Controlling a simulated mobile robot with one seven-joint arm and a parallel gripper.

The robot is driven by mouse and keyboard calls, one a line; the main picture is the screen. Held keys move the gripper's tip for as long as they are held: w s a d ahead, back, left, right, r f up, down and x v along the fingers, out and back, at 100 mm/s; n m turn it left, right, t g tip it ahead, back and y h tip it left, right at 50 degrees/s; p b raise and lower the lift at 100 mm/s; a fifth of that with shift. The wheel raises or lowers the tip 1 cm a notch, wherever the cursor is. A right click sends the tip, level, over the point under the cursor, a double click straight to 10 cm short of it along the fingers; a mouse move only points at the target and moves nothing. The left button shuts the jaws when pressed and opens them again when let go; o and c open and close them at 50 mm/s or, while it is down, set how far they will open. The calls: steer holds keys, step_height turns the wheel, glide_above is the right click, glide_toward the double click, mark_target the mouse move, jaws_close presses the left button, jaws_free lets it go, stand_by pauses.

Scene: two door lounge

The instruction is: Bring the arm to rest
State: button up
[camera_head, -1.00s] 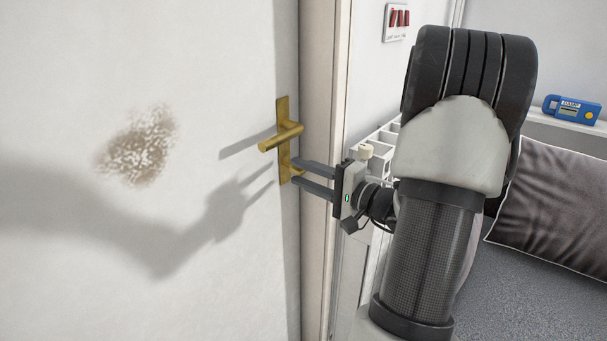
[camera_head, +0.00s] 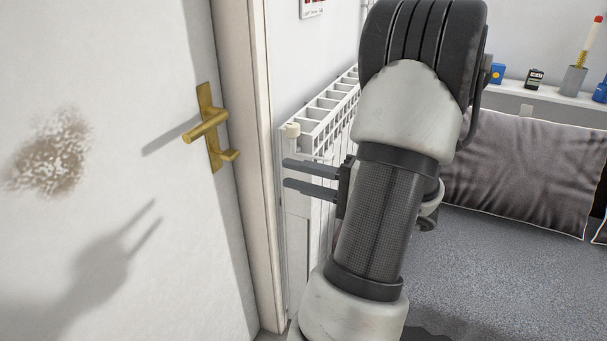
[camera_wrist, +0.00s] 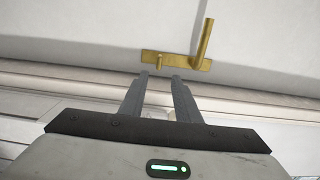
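My gripper (camera_head: 288,176) is to the right of the door frame in the head view, in front of the white radiator. Its two fingers are apart with nothing between them, and they point left. In the wrist view my gripper (camera_wrist: 159,76) shows two parted, empty fingers pointing toward the door. The brass door handle (camera_head: 207,125) sits on the white door (camera_head: 120,200), left of and above my fingers, with a clear gap. The handle also shows beyond the fingertips in the wrist view (camera_wrist: 203,45). The door stands close against its frame; whether it is latched cannot be told.
A white radiator (camera_head: 322,115) is just behind my gripper. The door frame (camera_head: 252,170) stands to its left. At right is a grey sofa (camera_head: 500,260) with a dark cushion (camera_head: 525,170). A shelf (camera_head: 545,97) behind holds small items. The door has a brown stain (camera_head: 50,155).

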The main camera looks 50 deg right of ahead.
steer(key=shift+s+d, duration=0.25)
steer(key=shift+s, duration=0.45)
